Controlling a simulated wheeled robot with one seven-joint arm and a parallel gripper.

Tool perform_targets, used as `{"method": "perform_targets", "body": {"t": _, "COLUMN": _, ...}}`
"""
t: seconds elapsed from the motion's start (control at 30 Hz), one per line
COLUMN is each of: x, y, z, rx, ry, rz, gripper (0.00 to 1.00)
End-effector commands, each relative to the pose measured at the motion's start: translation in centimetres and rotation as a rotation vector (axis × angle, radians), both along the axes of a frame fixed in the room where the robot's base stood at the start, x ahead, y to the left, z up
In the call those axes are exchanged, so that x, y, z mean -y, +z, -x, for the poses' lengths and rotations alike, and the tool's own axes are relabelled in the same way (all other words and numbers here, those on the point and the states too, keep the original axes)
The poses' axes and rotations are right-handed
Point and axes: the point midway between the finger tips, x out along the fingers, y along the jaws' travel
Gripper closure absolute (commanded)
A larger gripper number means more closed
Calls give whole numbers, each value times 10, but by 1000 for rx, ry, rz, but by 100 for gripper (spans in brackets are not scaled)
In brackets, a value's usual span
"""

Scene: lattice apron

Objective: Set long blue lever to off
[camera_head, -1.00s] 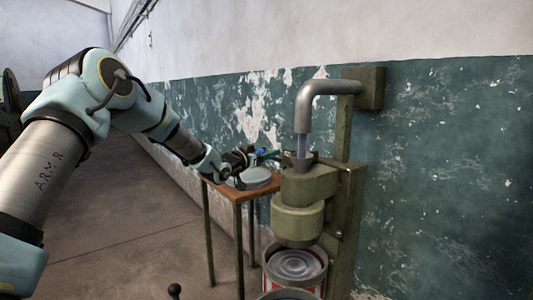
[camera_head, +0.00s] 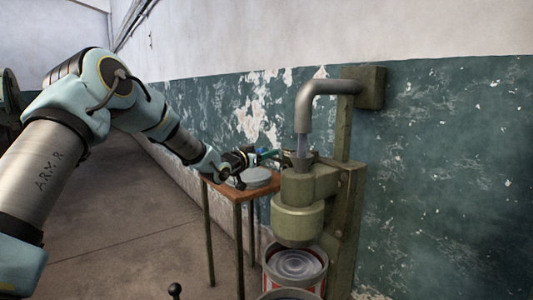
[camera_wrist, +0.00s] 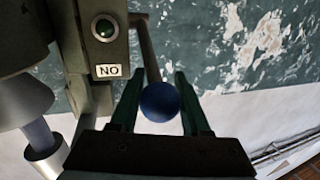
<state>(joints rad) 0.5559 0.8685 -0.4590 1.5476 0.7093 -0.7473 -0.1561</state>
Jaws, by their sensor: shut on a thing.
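The long blue lever ends in a round blue knob (camera_wrist: 159,102) on a thin brown rod that runs up to the olive housing at upper left in the wrist view. My gripper (camera_wrist: 159,78) has its two dark green fingers on either side of the knob and is shut on it. In the head view my gripper (camera_head: 270,154) is at the left of the olive machine (camera_head: 310,185), and the knob is too small to make out there.
A housing plate carries a green round lamp or button (camera_wrist: 105,28) and an upside-down label (camera_wrist: 109,71). A wooden table (camera_head: 236,190) with a pale round lid (camera_head: 257,177) stands beyond the machine. An open can (camera_head: 295,265) sits under it. The peeling wall is close behind.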

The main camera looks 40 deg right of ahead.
Motion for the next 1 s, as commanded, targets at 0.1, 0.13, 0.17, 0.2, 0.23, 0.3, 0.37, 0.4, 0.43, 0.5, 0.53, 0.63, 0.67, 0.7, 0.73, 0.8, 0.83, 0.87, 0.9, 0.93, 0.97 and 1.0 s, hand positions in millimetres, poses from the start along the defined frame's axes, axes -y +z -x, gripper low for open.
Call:
{"method": "perform_targets", "body": {"t": 0.1, "x": 0, "y": 0, "z": 0, "rx": 0, "ry": 0, "rz": 0, "gripper": 100}}
{"method": "perform_targets", "body": {"t": 0.13, "x": 0, "y": 0, "z": 0, "rx": 0, "ry": 0, "rz": 0, "gripper": 100}}
{"method": "perform_targets", "body": {"t": 0.17, "x": 0, "y": 0, "z": 0, "rx": 0, "ry": 0, "rz": 0, "gripper": 100}}
{"method": "perform_targets", "body": {"t": 0.2, "x": 0, "y": 0, "z": 0, "rx": 0, "ry": 0, "rz": 0, "gripper": 100}}
{"method": "perform_targets", "body": {"t": 0.23, "x": 0, "y": 0, "z": 0, "rx": 0, "ry": 0, "rz": 0, "gripper": 100}}
{"method": "perform_targets", "body": {"t": 0.3, "x": 0, "y": 0, "z": 0, "rx": 0, "ry": 0, "rz": 0, "gripper": 100}}
{"method": "perform_targets", "body": {"t": 0.37, "x": 0, "y": 0, "z": 0, "rx": 0, "ry": 0, "rz": 0, "gripper": 100}}
{"method": "perform_targets", "body": {"t": 0.4, "x": 0, "y": 0, "z": 0, "rx": 0, "ry": 0, "rz": 0, "gripper": 100}}
{"method": "perform_targets", "body": {"t": 0.43, "x": 0, "y": 0, "z": 0, "rx": 0, "ry": 0, "rz": 0, "gripper": 100}}
{"method": "perform_targets", "body": {"t": 0.5, "x": 0, "y": 0, "z": 0, "rx": 0, "ry": 0, "rz": 0, "gripper": 100}}
{"method": "perform_targets", "body": {"t": 0.53, "x": 0, "y": -1, "z": 0, "rx": 0, "ry": 0, "rz": 1, "gripper": 100}}
{"method": "perform_targets", "body": {"t": 0.63, "x": -1, "y": -3, "z": 0, "rx": 0, "ry": 0, "rz": 8, "gripper": 100}}
{"method": "perform_targets", "body": {"t": 0.67, "x": -1, "y": -4, "z": 0, "rx": 0, "ry": 0, "rz": 12, "gripper": 100}}
{"method": "perform_targets", "body": {"t": 0.7, "x": -1, "y": -5, "z": 0, "rx": -1, "ry": 0, "rz": 20, "gripper": 100}}
{"method": "perform_targets", "body": {"t": 0.73, "x": -2, "y": -7, "z": 0, "rx": -1, "ry": 1, "rz": 26, "gripper": 100}}
{"method": "perform_targets", "body": {"t": 0.8, "x": -3, "y": -11, "z": 0, "rx": -3, "ry": 0, "rz": 47, "gripper": 100}}
{"method": "perform_targets", "body": {"t": 0.83, "x": -3, "y": -13, "z": 0, "rx": -4, "ry": 0, "rz": 58, "gripper": 100}}
{"method": "perform_targets", "body": {"t": 0.87, "x": -4, "y": -15, "z": 0, "rx": -5, "ry": 1, "rz": 70, "gripper": 100}}
{"method": "perform_targets", "body": {"t": 0.9, "x": -5, "y": -17, "z": 0, "rx": -6, "ry": 0, "rz": 88, "gripper": 100}}
{"method": "perform_targets", "body": {"t": 0.93, "x": -6, "y": -20, "z": 0, "rx": -7, "ry": 1, "rz": 102, "gripper": 100}}
{"method": "perform_targets", "body": {"t": 0.97, "x": -6, "y": -22, "z": -1, "rx": -8, "ry": 1, "rz": 118, "gripper": 100}}
{"method": "perform_targets", "body": {"t": 1.0, "x": -8, "y": -26, "z": -1, "rx": -9, "ry": 0, "rz": 141, "gripper": 100}}
